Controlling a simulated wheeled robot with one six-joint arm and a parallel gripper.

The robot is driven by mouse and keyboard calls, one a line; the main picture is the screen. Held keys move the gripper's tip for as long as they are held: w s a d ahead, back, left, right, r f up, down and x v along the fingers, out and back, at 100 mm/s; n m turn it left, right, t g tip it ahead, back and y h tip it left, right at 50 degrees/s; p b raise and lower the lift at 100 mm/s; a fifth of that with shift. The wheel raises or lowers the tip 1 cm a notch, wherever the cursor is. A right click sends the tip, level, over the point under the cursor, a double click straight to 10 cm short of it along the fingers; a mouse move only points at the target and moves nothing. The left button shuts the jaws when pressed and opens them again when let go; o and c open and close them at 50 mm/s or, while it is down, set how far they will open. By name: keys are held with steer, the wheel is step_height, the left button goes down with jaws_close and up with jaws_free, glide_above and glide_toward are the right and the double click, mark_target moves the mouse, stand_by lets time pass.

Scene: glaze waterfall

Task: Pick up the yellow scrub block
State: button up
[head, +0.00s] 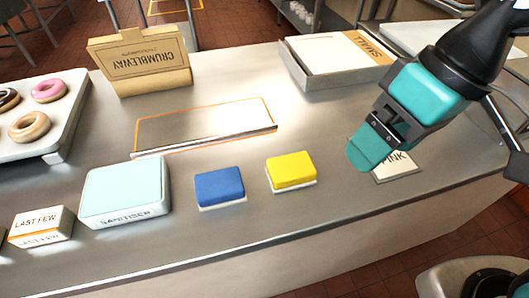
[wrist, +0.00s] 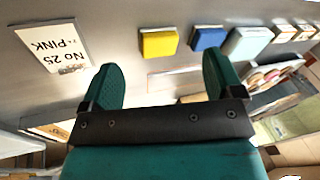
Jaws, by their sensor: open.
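The yellow scrub block (head: 291,170) has a white underside and lies on the steel counter, just right of a blue block (head: 219,186). In the wrist view the yellow block (wrist: 159,43) appears beyond the fingertips, between them from side to side. My gripper (head: 368,154) is to the right of the yellow block in the head view, above the counter and apart from it. In the wrist view my gripper (wrist: 161,82) has its two teal fingers spread wide with nothing between them.
A sanitiser box (head: 125,190) and a "last few" block (head: 40,226) are left of the blue block. A "pink" card (head: 398,168) lies near my gripper.

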steer(key=shift+o, duration=0.8)
steer(key=w+a+r+m+h+p, duration=0.1)
steer(key=w+a+r+p, duration=0.1)
steer(key=w, duration=0.3)
steer(key=shift+w+a+h+p, duration=0.3)
steer(key=shift+a+h+p, duration=0.15)
steer(key=shift+a, duration=0.3)
steer(key=m+h+p, duration=0.2)
steer(key=p, duration=0.2)
glide_above(292, 164)
step_height(292, 164, down, 12)
steer(key=shift+s+f, duration=0.1)
steer(key=shift+f+p, duration=0.7)
steer(key=shift+f, duration=2.45)
steer(key=c, duration=0.6)
steer(key=shift+r, duration=0.1)
step_height(292, 164, up, 20)
steer(key=shift+b, duration=1.1)
